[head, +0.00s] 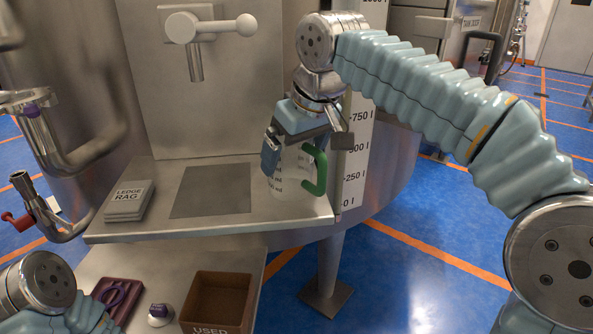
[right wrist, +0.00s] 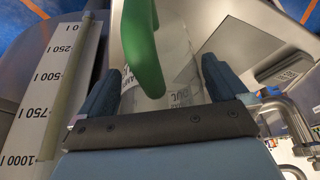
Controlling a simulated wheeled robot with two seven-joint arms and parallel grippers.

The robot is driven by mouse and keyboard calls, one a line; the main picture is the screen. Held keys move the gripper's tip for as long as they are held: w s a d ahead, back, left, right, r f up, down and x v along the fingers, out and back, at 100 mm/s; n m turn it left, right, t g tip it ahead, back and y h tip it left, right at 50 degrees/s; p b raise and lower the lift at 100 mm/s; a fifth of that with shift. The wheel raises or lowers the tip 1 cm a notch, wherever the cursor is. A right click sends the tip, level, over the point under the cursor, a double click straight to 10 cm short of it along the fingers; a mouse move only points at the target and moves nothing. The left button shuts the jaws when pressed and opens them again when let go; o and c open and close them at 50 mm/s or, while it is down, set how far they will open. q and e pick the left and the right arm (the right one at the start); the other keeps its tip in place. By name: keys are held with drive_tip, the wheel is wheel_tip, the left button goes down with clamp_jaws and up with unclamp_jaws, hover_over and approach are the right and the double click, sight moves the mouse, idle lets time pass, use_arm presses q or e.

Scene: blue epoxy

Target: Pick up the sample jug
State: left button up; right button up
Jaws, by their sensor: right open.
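The sample jug (head: 292,182) is clear with dark printed marks and a green handle. It stands upright on the right end of the steel ledge. My right gripper (head: 306,150) is over its upper part, pointing down, and hides its rim. In the right wrist view the jug (right wrist: 178,62) shows between the two blue fingers of the open gripper (right wrist: 161,85), with the green handle toward the camera's upper side. I cannot tell whether either finger touches it. My left arm shows at the lower left of the head view, but its gripper does not show.
A white level scale (head: 355,160) stands just right of the jug. Folded grey ledge rags (head: 129,201) lie on the ledge's left, beside a bare dark plate (head: 211,191). A sampling tap (head: 196,62) hangs above. Below are a brown bin (head: 218,299) and a dark red tray (head: 122,288).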

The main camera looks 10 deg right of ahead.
drive_tip(key=c, duration=0.9)
drive_tip(key=shift+o, duration=0.2)
